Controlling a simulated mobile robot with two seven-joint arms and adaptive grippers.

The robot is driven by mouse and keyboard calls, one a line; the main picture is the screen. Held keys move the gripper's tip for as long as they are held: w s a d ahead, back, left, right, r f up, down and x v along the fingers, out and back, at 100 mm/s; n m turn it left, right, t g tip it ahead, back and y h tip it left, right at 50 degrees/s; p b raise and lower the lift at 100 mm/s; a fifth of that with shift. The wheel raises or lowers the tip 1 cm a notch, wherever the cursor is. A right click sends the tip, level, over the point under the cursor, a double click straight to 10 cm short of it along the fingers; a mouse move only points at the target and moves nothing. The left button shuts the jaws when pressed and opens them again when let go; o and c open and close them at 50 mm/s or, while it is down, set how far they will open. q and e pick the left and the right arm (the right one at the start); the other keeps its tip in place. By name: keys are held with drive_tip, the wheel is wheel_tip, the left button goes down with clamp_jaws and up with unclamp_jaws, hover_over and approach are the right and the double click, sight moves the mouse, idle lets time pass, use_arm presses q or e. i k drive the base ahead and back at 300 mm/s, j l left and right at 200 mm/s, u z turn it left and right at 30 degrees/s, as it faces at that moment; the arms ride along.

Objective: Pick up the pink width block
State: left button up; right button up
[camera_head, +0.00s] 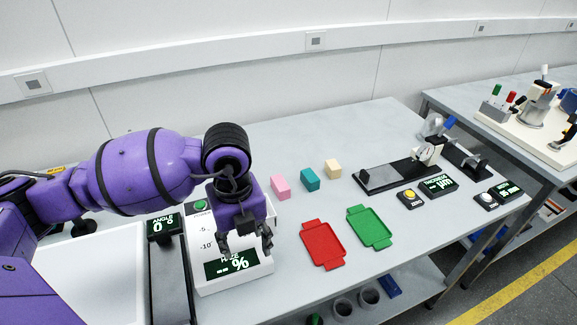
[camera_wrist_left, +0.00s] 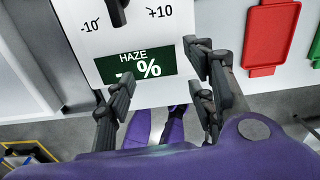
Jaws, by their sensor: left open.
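The pink width block (camera_head: 280,187) stands on the grey table, to the left of a teal block (camera_head: 310,179) and a cream block (camera_head: 333,169). My left gripper (camera_head: 246,244) is open and empty, in front of the haze meter (camera_head: 230,264) and nearer the front edge than the pink block. It is apart from the block, which lies up and to its right in the head view. In the left wrist view, the open fingers (camera_wrist_left: 163,88) frame the haze display, and the pink block does not show. My right gripper is not in view.
A red tray (camera_head: 323,244) and a green tray (camera_head: 370,227) lie flat to the right of the haze meter. A thickness gauge (camera_head: 428,151) stands further right. The table behind the blocks is clear. An angle display (camera_head: 163,225) stands at the left.

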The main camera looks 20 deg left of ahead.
sight(280, 188)
drive_tip(key=i, duration=0.85)
